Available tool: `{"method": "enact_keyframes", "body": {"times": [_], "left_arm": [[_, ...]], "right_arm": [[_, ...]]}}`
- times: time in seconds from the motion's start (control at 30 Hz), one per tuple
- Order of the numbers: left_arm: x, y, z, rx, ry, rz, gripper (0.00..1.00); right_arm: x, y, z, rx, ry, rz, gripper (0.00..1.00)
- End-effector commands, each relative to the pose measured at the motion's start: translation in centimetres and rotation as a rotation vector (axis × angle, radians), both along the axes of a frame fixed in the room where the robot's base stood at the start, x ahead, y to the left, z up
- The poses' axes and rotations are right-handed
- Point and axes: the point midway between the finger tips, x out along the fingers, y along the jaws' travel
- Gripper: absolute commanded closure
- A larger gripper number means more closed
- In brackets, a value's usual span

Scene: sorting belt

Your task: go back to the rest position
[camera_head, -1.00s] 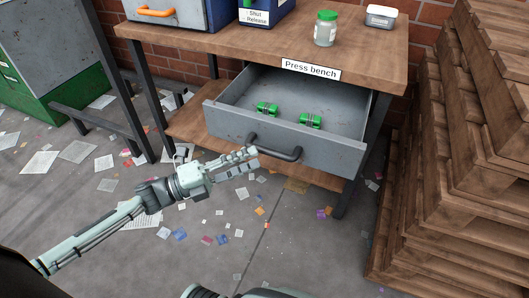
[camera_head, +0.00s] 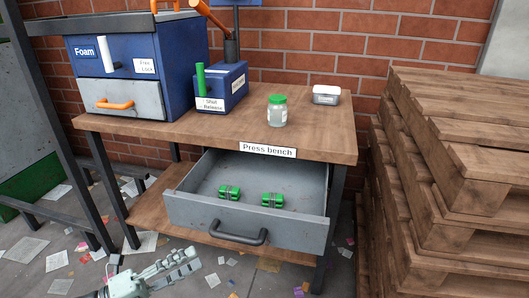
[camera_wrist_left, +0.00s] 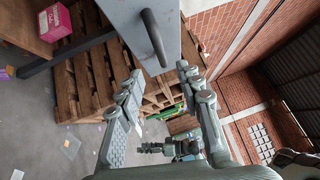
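My left gripper (camera_head: 188,262) is at the bottom of the head view, in front of and below the open drawer, touching nothing. In the left wrist view its two fingers (camera_wrist_left: 160,76) are spread with nothing between them. The grey drawer (camera_head: 290,229) of the press bench is pulled out, its dark handle (camera_head: 238,236) clear of my fingers. Two green objects (camera_head: 229,192) (camera_head: 272,200) lie inside it. The right gripper does not show in the head view. A grey arm part (camera_wrist_left: 182,148) low in the left wrist view may be my right arm; its fingers are unclear.
On the bench top (camera_head: 240,128) stand a blue foam press (camera_head: 135,62), a blue control box (camera_head: 221,86), a green-lidded jar (camera_head: 277,110) and a small white container (camera_head: 326,95). Stacked wooden pallets (camera_head: 450,150) rise at the right. Paper scraps litter the floor.

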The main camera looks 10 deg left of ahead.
Motion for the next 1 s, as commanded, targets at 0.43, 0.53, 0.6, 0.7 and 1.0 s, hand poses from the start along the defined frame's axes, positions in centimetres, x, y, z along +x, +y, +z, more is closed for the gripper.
{"method": "enact_keyframes", "body": {"times": [0.43, 0.53, 0.6, 0.7, 1.0], "left_arm": [[4.7, 4.8, -9.4, -0.415, 0.673, 0.737, 0.64], [2.4, 5.5, -13.2, -0.557, 0.899, 0.950, 0.64], [-0.2, 5.3, -15.7, -0.650, 1.059, 1.095, 0.64], [-4.4, 4.3, -18.4, -0.759, 1.266, 1.280, 0.64], [-12.6, 1.1, -20.7, -0.876, 1.590, 1.575, 0.64]], "right_arm": [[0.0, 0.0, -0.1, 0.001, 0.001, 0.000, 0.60], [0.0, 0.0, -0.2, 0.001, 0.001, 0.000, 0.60], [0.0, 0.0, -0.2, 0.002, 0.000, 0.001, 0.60], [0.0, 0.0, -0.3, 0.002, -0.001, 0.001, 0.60], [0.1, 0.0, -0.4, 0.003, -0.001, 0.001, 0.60]]}}
